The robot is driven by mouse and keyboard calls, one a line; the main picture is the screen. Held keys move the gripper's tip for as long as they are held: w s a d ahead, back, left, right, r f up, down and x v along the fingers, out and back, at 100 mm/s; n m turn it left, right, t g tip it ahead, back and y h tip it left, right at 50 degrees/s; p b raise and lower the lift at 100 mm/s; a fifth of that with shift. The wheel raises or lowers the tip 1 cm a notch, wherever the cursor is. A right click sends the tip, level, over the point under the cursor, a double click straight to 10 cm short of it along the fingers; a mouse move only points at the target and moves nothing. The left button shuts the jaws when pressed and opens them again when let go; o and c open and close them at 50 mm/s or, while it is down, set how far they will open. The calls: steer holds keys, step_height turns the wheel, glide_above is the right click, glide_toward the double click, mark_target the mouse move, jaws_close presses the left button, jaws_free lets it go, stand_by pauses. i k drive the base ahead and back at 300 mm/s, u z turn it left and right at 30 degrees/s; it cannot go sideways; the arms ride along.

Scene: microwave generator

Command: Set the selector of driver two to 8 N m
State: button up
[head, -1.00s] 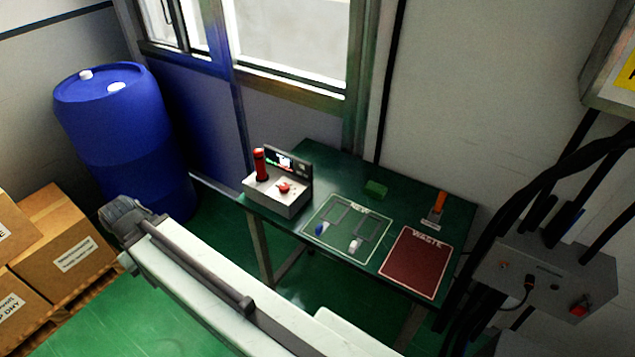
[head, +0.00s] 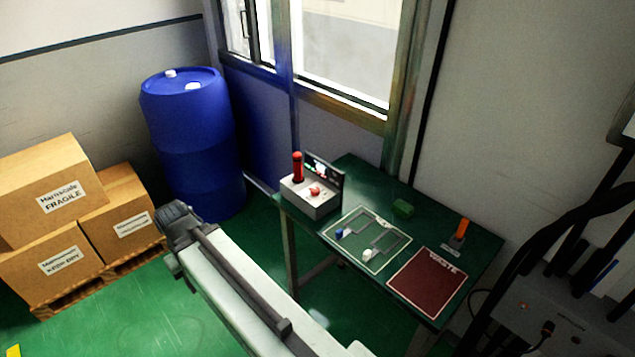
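A grey-white box unit (head: 311,196) stands at the left end of the green table (head: 352,171). A red upright handle or tool (head: 297,167) stands on it, with a red knob (head: 315,190) on its top face and a dark display panel (head: 324,171) behind. I cannot read any selector scale or tell which unit is driver two. My arm reaches from the bottom toward the upper left, over the floor and left of the table. Its dark end (head: 178,222) is well away from the box unit; the gripper's fingers cannot be made out.
A blue drum (head: 193,140) and cardboard boxes (head: 62,195) stand left. Black cables and a grey box (head: 550,318) are right.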

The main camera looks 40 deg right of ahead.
mark_target(315, 192)
steer(key=i, duration=0.8)
steer(key=z, duration=0.15)
steer(key=k, duration=0.85)
steer(key=u, duration=0.2)
steer(key=i, duration=0.95)
steer(key=z, duration=0.1)
